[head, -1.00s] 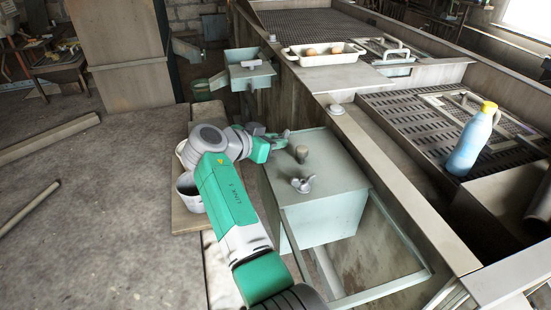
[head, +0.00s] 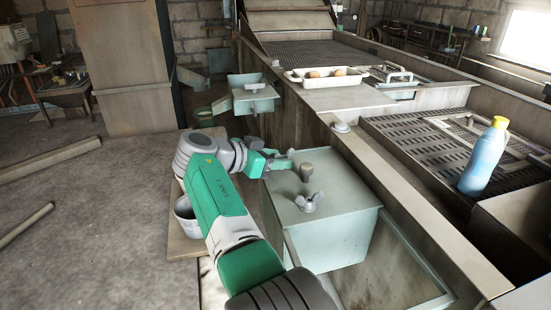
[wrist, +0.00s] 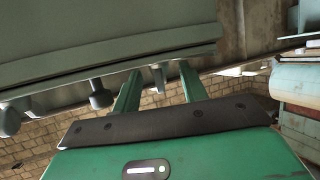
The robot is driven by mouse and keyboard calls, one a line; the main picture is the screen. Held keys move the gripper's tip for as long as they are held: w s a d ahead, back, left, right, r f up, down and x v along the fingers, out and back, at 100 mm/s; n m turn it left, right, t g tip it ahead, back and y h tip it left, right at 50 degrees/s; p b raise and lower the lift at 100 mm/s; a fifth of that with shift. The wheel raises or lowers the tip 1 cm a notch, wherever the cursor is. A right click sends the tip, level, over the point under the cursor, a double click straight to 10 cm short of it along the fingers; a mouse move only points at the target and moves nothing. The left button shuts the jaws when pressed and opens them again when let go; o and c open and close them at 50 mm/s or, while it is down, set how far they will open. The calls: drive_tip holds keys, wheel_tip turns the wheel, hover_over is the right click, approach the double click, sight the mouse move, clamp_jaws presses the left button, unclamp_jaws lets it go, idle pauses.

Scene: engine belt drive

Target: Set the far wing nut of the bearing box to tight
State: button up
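The pale green bearing box (head: 335,205) stands right of my arm in the head view, with a near wing nut (head: 308,202) and a grey-brown knob (head: 307,171) on its lid. My gripper (head: 281,159) is at the lid's far left edge; the far wing nut (head: 291,153) is small there and partly hidden. In the wrist view the box (wrist: 110,40) appears upside down at the top. The two green fingers of my gripper (wrist: 160,90) are apart, and the far wing nut (wrist: 160,77) shows between them. I cannot tell its angle or any contact.
A frame or trough wall (head: 410,225) runs along the right of the box. A white tray (head: 325,82) and a blue bottle (head: 484,158) stand on the machine. A grey bucket (head: 187,217) is left of the box, partly behind my arm.

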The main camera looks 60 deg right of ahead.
drive_tip(key=shift+r, duration=0.1)
drive_tip(key=p+v, duration=0.2)
drive_tip(key=v, duration=0.5)
drive_tip(key=shift+a, duration=0.35)
drive_tip(key=shift+w, duration=0.15)
